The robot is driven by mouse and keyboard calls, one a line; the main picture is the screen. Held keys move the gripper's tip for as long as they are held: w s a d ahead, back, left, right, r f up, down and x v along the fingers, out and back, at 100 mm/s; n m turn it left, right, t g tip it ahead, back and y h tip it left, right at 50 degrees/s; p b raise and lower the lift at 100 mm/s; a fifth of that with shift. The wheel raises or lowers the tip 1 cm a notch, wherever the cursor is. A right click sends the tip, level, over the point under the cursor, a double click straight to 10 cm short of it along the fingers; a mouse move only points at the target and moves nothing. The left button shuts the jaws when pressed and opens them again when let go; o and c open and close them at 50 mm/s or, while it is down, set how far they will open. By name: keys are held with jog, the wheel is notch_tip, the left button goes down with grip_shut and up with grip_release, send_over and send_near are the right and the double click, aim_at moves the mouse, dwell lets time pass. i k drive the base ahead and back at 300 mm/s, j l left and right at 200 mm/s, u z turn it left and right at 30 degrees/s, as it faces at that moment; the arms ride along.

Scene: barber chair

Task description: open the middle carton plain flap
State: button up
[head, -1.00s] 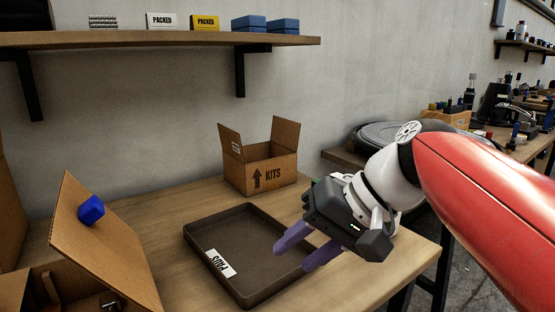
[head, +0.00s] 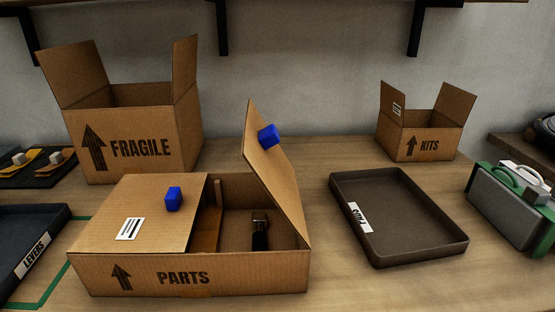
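The middle carton, marked PARTS (head: 240,277), sits on the bench with its front toward me. Its left flap (head: 140,205) lies flat over the left part; it carries a white label (head: 130,229) and a blue knob (head: 173,198). Its plain flap (head: 268,175), on the right, has no label seen and stands raised, leaning inward, with a blue knob (head: 268,135) near its top. Through the opening I see the inside and a dark-handled metal item (head: 260,235). My gripper is not recognisable in the current view.
The FRAGILE carton (head: 150,147) stands behind left and the KITS carton (head: 428,146) behind right, both with raised flaps. A dark tray (head: 410,222) lies right of the middle carton, a LEVERS tray (head: 30,255) left. A grey and green case-like object (head: 510,208) is far right.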

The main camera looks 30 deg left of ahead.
aim_at(262, 151)
jog(key=u, duration=0.5)
jog(key=k+l+u, duration=0.1)
jog(key=u, duration=0.35)
jog(key=k+u, duration=0.1)
jog(key=u, duration=0.4)
jog(key=i+u, duration=0.15)
jog(key=i+l, duration=0.05)
